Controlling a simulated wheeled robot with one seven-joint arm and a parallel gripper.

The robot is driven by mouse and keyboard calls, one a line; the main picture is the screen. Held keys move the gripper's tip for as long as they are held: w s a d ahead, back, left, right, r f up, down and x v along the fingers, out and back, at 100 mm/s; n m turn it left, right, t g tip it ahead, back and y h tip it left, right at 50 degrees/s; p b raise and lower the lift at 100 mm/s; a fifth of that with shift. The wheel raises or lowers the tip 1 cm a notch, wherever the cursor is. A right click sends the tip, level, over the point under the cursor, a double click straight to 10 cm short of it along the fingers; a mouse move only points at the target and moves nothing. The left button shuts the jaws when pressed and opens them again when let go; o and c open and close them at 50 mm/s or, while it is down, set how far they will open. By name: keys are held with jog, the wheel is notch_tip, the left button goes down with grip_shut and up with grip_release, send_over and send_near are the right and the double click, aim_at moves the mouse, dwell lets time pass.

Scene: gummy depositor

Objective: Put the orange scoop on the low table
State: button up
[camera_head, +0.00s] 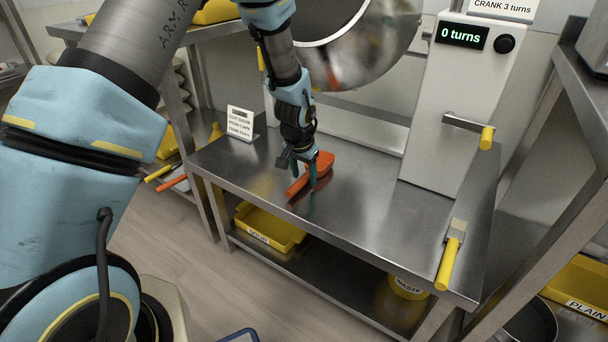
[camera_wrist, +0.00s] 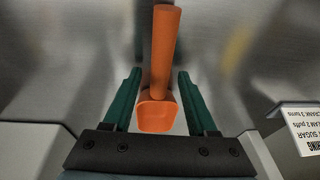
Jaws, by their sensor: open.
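The orange scoop (camera_head: 318,171) lies on the steel tabletop (camera_head: 362,206) of the low table, its handle pointing toward the table's front edge. In the wrist view the scoop (camera_wrist: 157,115) lies between the two green fingers, its bowl close to the gripper's base and its handle reaching away. My gripper (camera_head: 307,180) is down at the scoop, its fingers on either side of it. In the wrist view my gripper (camera_wrist: 157,75) is open, with a gap between each finger and the scoop. Part of the scoop is hidden behind the fingers in the head view.
A white crank machine (camera_head: 440,130) reading "0 turns" stands on the table's right. A small instruction card (camera_head: 240,122) stands at the back left. A yellow-handled tool (camera_head: 450,262) lies near the right edge. A yellow bin (camera_head: 268,228) sits on the shelf below. The front middle tabletop is clear.

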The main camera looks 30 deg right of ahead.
jog(key=p+v, duration=0.1)
jog(key=v, duration=1.1)
jog(key=w+a+r+n+y, duration=0.1)
jog(key=w+a+r+n, duration=0.15)
jog(key=a, duration=0.75)
jog(key=w+a+r+n, duration=0.1)
jog(key=a+r+n, duration=0.15)
jog(key=a, duration=0.75)
jog(key=s+a+r+n, duration=0.1)
jog(key=s+a+n, duration=0.2)
jog(key=a, duration=0.5)
jog(key=s+a+r+n+y, duration=0.1)
jog(key=s+a+n, duration=0.2)
jog(key=a, duration=0.4)
jog(key=shift+s+a, duration=0.4)
jog(key=shift+s, duration=0.3)
jog(key=shift+r, duration=0.15)
notch_tip(320, 180, up, 19)
jog(key=p, duration=1.8)
jog(key=shift+p, duration=0.4)
jog(key=shift+f, duration=0.25)
